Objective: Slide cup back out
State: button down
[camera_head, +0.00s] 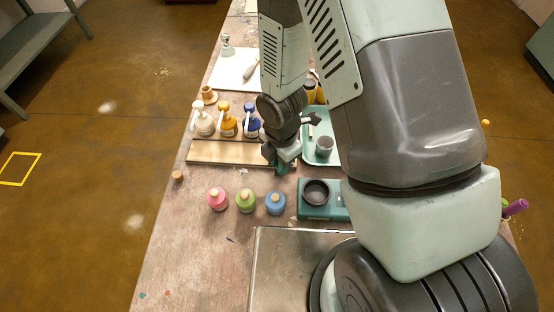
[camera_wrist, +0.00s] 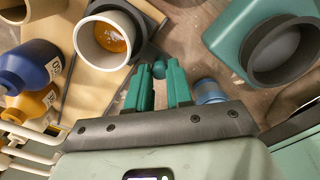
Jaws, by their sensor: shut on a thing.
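In the wrist view a pale cup (camera_wrist: 82,42) with orange pigment in it stands at the upper left, with a dark grey piece (camera_wrist: 140,22) around its far side. My gripper (camera_wrist: 158,76) is beside the cup, to its right, its teal fingers closed around a small round teal knob (camera_wrist: 159,66). How the knob joins the dark piece is hard to see. In the head view my gripper (camera_head: 285,167) is low at the right end of the wooden board (camera_head: 225,152). The cup is hidden there behind my arm.
Three pump bottles (camera_head: 228,121) stand behind the board. Pink, green and blue jars (camera_head: 246,201) stand in front. A teal tray (camera_head: 310,157) holds a grey cup (camera_head: 324,146).

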jog(key=shift+d, duration=0.4)
jog(key=c, duration=1.2)
grip_release()
jog(key=shift+o, duration=0.9)
jog(key=shift+a, duration=0.1)
notch_tip(320, 180, up, 11)
